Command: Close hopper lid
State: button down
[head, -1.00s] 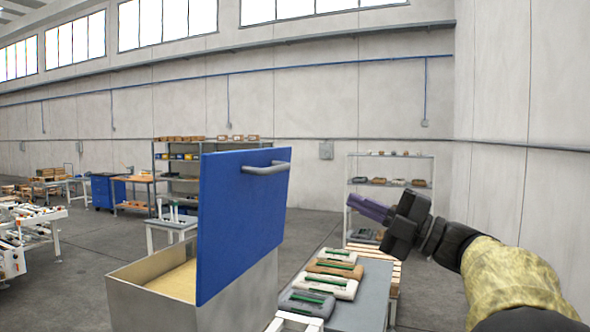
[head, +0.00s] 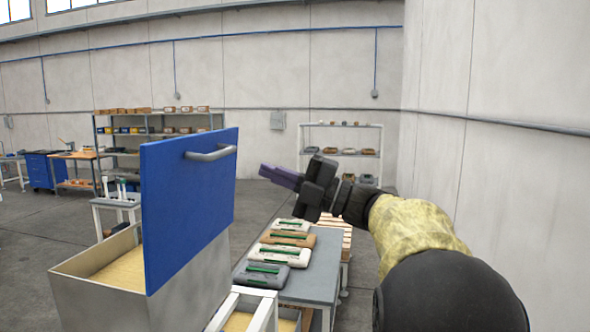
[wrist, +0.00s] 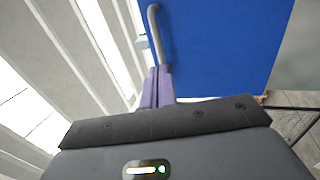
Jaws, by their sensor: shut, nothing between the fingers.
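The hopper (head: 95,292) is a grey metal bin holding tan material, at the lower left of the head view. Its blue lid (head: 188,205) stands upright, open, with a grey bar handle (head: 211,153) near its top edge. My gripper (head: 263,171) is to the right of the lid at about handle height, fingers pointing left, shut and empty. In the wrist view the purple fingers (wrist: 158,72) are together, with the blue lid (wrist: 220,50) and the handle (wrist: 155,28) beyond them. I cannot tell the exact gap to the handle; no grasp shows.
A grey table (head: 315,268) with several packs stands right of the hopper. A white frame (head: 240,312) stands beside the hopper at the bottom. Shelves (head: 340,130) stand behind, and a concrete wall (head: 500,190) rises on the right. Open floor (head: 40,235) lies at left.

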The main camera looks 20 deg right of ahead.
aim_at(225, 154)
jog(key=p+x, duration=0.3)
jog(key=x, duration=0.2)
jog(key=shift+w+a+r, duration=0.1)
jog(key=shift+a+r, duration=0.15)
jog(key=shift+w+a+p, duration=0.4)
jog(key=shift+w+a, duration=0.1)
jog(key=shift+a, duration=0.1)
jog(key=shift+r, duration=0.15)
